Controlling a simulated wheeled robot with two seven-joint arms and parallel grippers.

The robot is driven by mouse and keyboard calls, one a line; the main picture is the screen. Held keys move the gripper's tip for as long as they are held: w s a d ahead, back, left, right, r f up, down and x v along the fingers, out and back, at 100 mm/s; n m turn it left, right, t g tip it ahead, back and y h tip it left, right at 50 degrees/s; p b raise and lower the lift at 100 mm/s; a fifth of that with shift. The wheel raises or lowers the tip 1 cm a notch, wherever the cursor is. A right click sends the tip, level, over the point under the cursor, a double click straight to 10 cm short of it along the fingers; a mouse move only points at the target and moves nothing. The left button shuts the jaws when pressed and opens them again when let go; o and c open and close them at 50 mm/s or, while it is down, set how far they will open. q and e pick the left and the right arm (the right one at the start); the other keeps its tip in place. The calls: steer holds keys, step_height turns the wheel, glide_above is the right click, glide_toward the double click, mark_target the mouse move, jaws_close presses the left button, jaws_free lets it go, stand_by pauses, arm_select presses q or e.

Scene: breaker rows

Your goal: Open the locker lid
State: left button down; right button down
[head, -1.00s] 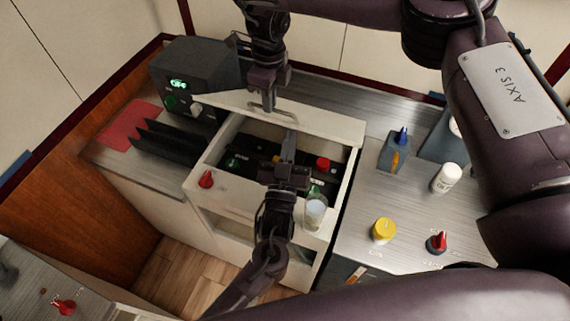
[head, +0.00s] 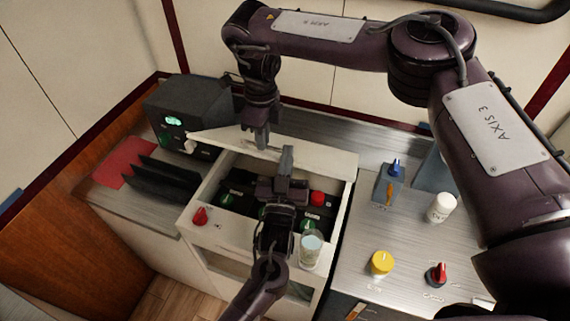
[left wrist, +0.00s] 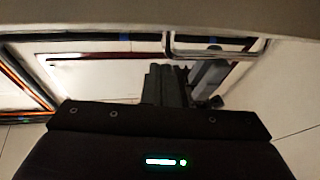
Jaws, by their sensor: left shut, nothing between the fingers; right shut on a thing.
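The locker (head: 205,183) is a white cabinet with dark breakers inside. Its pale lid (head: 325,163) stands partly raised along the back. My right gripper (head: 262,142) reaches down from above to the lid. It is shut, apparently on the lid's handle, which its fingers hide in the head view. The metal handle (left wrist: 215,55) shows in the left wrist view, against grey fingers of my right gripper (left wrist: 207,75). My left gripper (head: 286,150) is shut and empty over the locker opening, its fingertips overlapping the lid in the picture. Whether they touch it I cannot tell.
A glass (head: 311,250) stands at the locker's front right, a red knob (head: 200,216) at its front left. A dark box (head: 180,110) and black dividers (head: 165,180) stand left. On the right counter are a white bottle (head: 441,208), yellow knob (head: 381,262) and blue-topped block (head: 390,185).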

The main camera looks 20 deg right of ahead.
steer(key=c, duration=1.7)
jaws_free()
steer(key=shift+w+d+f, duration=0.15)
steer(key=shift+w+d, duration=0.1)
steer(key=shift+d, duration=0.15)
steer(key=shift+c, duration=0.2)
steer(key=shift+o, duration=1.3)
steer(key=shift+w, duration=0.15)
steer(key=shift+w+d+f, duration=0.1)
steer(key=shift+w, duration=0.05)
arm_select(q)
steer(key=shift+w+d+f, duration=0.2)
steer(key=shift+w+f, duration=0.1)
